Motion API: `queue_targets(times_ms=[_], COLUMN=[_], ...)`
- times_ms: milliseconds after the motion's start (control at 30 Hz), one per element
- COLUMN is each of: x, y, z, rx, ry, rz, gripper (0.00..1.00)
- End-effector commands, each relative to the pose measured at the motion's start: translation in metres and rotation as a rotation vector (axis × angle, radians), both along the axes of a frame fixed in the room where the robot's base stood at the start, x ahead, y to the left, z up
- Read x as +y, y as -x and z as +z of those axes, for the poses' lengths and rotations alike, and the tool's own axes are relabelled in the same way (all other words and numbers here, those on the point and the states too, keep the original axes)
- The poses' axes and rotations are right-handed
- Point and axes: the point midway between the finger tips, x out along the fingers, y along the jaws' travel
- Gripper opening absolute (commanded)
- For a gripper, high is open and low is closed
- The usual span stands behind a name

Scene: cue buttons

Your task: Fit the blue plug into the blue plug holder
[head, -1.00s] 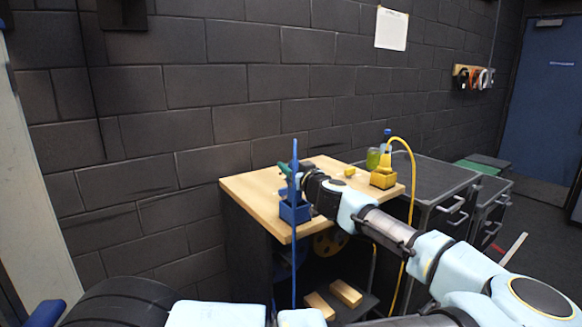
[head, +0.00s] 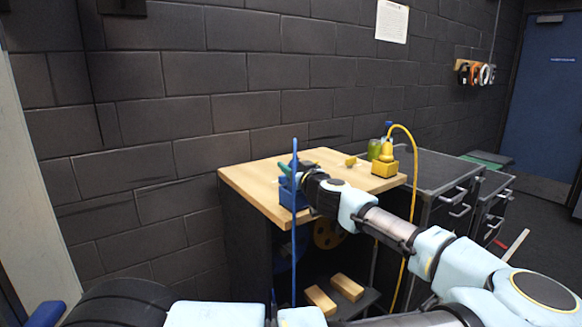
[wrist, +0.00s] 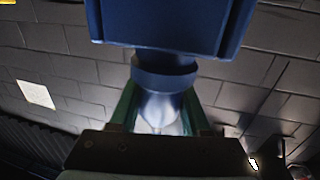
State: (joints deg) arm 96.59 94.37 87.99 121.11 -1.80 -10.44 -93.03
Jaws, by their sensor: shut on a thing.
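The blue plug (wrist: 165,72) is between the green fingers of my gripper (wrist: 160,112) in the wrist view. My gripper is shut on it. The blue plug holder (head: 286,194) is a blue block at the left part of the wooden tabletop. My gripper (head: 287,170) is right at the top of the holder in the head view. In the wrist view, the plug's wide collar meets the holder's face (wrist: 160,25) with no clear gap. How deep the plug sits is hidden. The blue cable (head: 294,250) rises above the plug and hangs down in front of the table.
A yellow plug (head: 387,153) stands in a yellow holder (head: 384,169) at the tabletop's right. A small yellow block (head: 351,161) and a green bottle (head: 374,149) are near it. The wooden tabletop (head: 255,178) is bare at its left. A brick wall stands behind.

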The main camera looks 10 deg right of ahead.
Motion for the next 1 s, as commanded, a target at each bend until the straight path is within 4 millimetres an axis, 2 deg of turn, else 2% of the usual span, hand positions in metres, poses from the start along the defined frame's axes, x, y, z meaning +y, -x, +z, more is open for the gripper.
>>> queue_targets(times_ms=[1000], x=[0.0], y=[0.0], z=[-0.011], rx=[0.0], ry=[0.001], rz=[0.0], gripper=[0.0])
